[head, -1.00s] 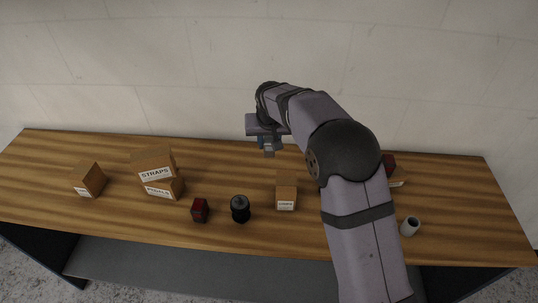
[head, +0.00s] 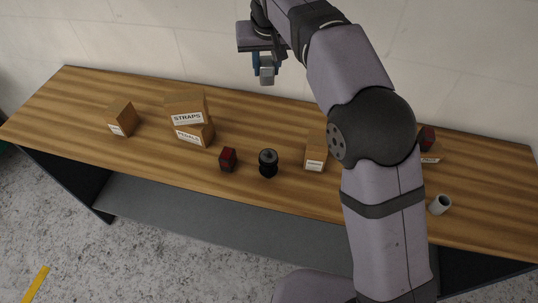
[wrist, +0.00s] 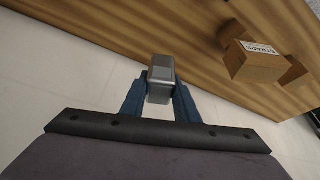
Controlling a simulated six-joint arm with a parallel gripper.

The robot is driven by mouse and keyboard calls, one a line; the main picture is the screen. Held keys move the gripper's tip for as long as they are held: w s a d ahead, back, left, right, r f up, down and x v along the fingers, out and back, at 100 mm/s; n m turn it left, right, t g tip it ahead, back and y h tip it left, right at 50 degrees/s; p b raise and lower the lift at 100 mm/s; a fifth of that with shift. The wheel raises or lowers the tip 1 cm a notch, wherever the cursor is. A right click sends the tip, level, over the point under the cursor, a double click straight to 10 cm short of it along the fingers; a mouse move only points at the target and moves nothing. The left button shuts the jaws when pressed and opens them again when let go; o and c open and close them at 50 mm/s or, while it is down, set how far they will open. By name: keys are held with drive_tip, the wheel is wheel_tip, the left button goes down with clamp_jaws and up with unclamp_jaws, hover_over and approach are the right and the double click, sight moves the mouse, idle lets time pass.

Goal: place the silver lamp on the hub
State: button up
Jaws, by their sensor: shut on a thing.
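My gripper (head: 264,69) is shut on the silver lamp (head: 267,75), a small grey block held in the air above the back part of the table. In the wrist view the silver lamp (wrist: 161,76) sits between the two blue fingers of my gripper (wrist: 160,97). The hub (head: 268,163) is a black, round, spool-like part standing upright on the table, below the lamp and nearer the front edge. The lamp and the hub are well apart. The hub is not seen in the wrist view.
A red and black lamp (head: 228,159) stands just left of the hub. A small carton (head: 315,155) is to its right. The STRAPS box (head: 187,108) sits on the PEDALS box (head: 196,135), with another carton (head: 121,118) farther left.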

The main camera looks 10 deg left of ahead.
drive_tip(key=s+a+r, duration=0.1)
drive_tip(key=s+r, duration=0.2)
drive_tip(key=s, duration=0.2)
hover_over(267, 150)
drive_tip(key=s, duration=0.2)
wheel_tip(267, 150, down, 6)
drive_tip(key=shift+n, duration=0.3)
drive_tip(key=shift+w+d+f+p, duration=0.1)
drive_tip(key=shift+d+f+p, duration=0.1)
drive_tip(key=shift+f, duration=1.4)
drive_tip(key=shift+d+f+p, duration=0.1)
drive_tip(key=shift+f+p, duration=0.1)
drive_tip(key=shift+f, duration=1.4)
drive_tip(key=shift+w+d+f+p, duration=0.1)
drive_tip(key=shift+f+p, duration=0.1)
drive_tip(key=shift+f, duration=1.4)
drive_tip(key=shift+f, duration=0.15)
drive_tip(key=o, duration=1.1)
